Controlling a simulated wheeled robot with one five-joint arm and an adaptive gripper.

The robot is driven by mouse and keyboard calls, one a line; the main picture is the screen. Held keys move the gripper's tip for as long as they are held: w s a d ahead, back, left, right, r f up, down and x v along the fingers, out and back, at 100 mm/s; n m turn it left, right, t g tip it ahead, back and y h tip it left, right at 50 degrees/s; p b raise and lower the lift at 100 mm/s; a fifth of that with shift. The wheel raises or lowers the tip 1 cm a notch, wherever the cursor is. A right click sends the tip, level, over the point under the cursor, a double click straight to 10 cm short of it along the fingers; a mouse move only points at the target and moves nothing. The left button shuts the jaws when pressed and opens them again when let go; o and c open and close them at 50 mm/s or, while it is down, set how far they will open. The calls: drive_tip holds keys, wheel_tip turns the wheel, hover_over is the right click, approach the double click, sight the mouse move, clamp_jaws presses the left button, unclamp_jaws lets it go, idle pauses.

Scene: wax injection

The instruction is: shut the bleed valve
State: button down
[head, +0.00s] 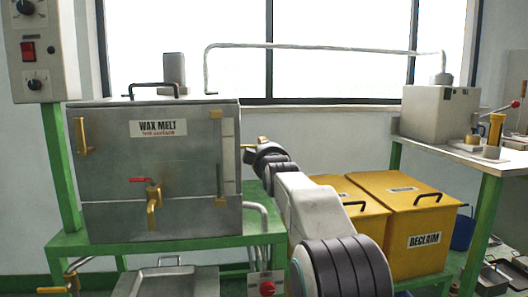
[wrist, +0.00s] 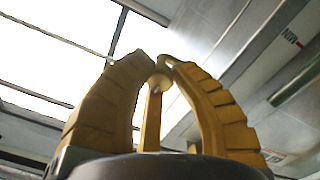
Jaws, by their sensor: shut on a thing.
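The grey WAX MELT tank (head: 105,150) stands on a green frame at the left. A brass tap with a red lever (head: 150,190) sits on its front. My gripper (head: 247,147) is beside the tank's right side, at the end of my arm. In the wrist view the yellow fingers of my gripper (wrist: 164,64) curve together and are shut on a small, pale brass-coloured piece (wrist: 160,79). This piece may be the bleed valve's handle; the fingers hide most of it, and its lever position cannot be told.
Yellow RECLAIM bins (head: 425,208) stand right of my arm. A pale pipe (head: 320,46) runs above the tank to a grey box (head: 438,112) on the right bench. A control box (head: 265,285) with a red knob is low below the tank's right side.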

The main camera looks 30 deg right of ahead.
drive_tip(key=n, duration=0.4)
drive_tip(key=shift+a+r, duration=0.2)
drive_tip(key=n, duration=0.4)
drive_tip(key=shift+n, duration=0.4)
drive_tip(key=n, duration=0.4)
drive_tip(key=shift+f, duration=0.1)
drive_tip(key=shift+w+f+n, duration=0.1)
drive_tip(key=shift+n, duration=2.1)
drive_tip(key=shift+f, duration=0.1)
